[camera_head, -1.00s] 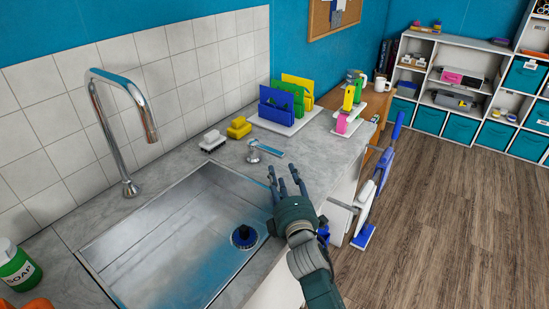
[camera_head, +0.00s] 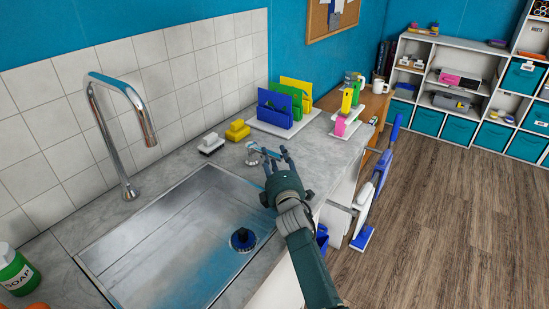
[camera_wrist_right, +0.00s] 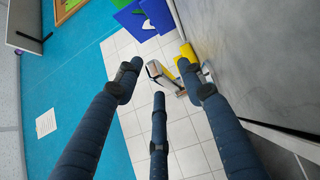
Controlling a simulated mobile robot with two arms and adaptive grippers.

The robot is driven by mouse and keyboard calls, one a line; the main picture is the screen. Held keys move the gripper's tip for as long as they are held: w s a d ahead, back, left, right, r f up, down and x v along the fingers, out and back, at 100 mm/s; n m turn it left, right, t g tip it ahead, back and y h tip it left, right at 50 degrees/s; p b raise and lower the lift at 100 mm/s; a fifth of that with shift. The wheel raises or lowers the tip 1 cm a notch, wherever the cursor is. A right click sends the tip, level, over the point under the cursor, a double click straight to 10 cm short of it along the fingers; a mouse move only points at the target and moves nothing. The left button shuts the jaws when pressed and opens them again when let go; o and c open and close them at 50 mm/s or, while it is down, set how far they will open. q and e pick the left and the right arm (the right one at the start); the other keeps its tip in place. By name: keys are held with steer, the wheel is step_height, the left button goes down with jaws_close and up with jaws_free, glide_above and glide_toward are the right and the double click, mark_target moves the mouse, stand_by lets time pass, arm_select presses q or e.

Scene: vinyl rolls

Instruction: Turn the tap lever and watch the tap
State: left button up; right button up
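My left gripper is not in view.
A yellow sponge (camera_head: 237,130) and a white-and-dark brush (camera_head: 211,143) lie behind the lever. Coloured holders (camera_head: 280,108) stand farther back. A soap bottle (camera_head: 17,270) is at the left. Open floor lies right.

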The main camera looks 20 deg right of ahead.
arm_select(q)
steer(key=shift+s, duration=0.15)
arm_select(e)
steer(key=shift+c, duration=0.5)
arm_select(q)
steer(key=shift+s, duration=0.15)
arm_select(e)
jaws_close()
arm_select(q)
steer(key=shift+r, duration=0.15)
